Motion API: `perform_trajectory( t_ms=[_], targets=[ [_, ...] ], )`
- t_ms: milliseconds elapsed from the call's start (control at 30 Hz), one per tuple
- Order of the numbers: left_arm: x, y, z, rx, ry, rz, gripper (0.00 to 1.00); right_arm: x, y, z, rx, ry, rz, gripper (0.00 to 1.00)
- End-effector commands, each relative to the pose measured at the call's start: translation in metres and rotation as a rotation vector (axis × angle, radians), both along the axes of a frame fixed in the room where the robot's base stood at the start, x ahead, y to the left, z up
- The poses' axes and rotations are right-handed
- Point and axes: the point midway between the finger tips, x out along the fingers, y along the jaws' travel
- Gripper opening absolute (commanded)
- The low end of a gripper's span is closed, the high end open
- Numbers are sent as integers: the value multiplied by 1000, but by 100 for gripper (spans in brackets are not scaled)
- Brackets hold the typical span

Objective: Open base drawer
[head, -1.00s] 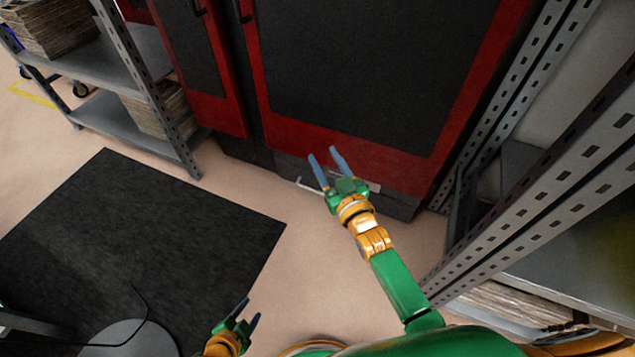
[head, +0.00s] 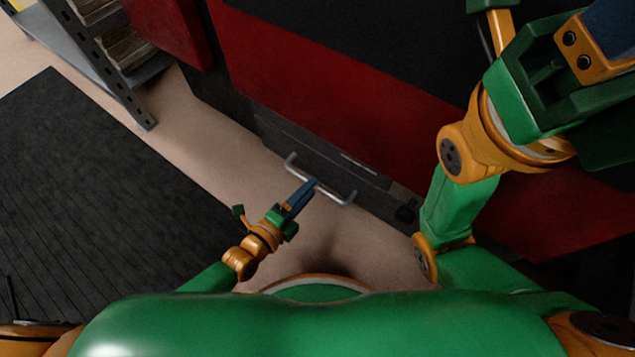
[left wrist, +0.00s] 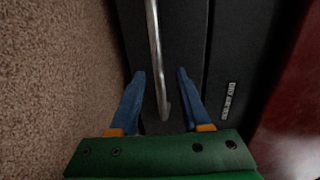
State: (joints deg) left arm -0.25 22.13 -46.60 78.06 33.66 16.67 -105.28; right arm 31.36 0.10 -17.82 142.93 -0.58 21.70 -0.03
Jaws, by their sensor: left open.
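The base drawer (head: 345,162) is a dark front low under the red and black cabinet. It looks shut. Its silver bar handle (head: 340,197) stands out from the front. My left gripper (head: 303,190) is at the middle of the handle in the head view. In the left wrist view, my left gripper (left wrist: 160,72) is open, with its blue fingers on either side of the handle bar (left wrist: 154,45) and not closed on it. My right gripper (head: 590,60) is raised close to the head camera at the upper right, partly cut off, so its jaw opening is unclear.
A dark mat (head: 85,190) lies on the floor at the left. A grey metal shelf (head: 105,70) with stacked material stands at the upper left. Bare floor (head: 215,145) runs between mat and cabinet. A small label (left wrist: 229,101) shows on the dark panel.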

Motion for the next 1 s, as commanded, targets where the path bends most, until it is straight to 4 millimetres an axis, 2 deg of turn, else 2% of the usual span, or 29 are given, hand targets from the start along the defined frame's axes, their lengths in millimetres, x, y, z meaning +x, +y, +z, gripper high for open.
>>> perform_trajectory(
  t_ms=[33, 200, 433, 467, 600, 633, 1000],
  targets=[
    [8, -6, -8, -3, -3, -1, 47, -3, 0, -11, 0, -8, 1, 50],
    [24, -18, -9, -2, 0, 0, 47, -8, 1, -15, 0, -24, 1, 50],
    [26, -19, -7, 0, 2, 0, 47, -9, 1, -12, 1, -25, 0, 50],
    [26, -19, -7, 0, 2, 0, 45, -9, 1, -12, 1, -25, 0, 50],
    [26, -19, -7, 0, 2, 0, 7, -9, 1, -12, 1, -25, 0, 50],
    [26, -19, -7, 0, 2, 0, 0, -9, 1, -12, 1, -25, 0, 50],
    [26, -19, -7, 0, 3, 0, 0, -9, 1, -12, 1, -26, 1, 50]
  ],
)
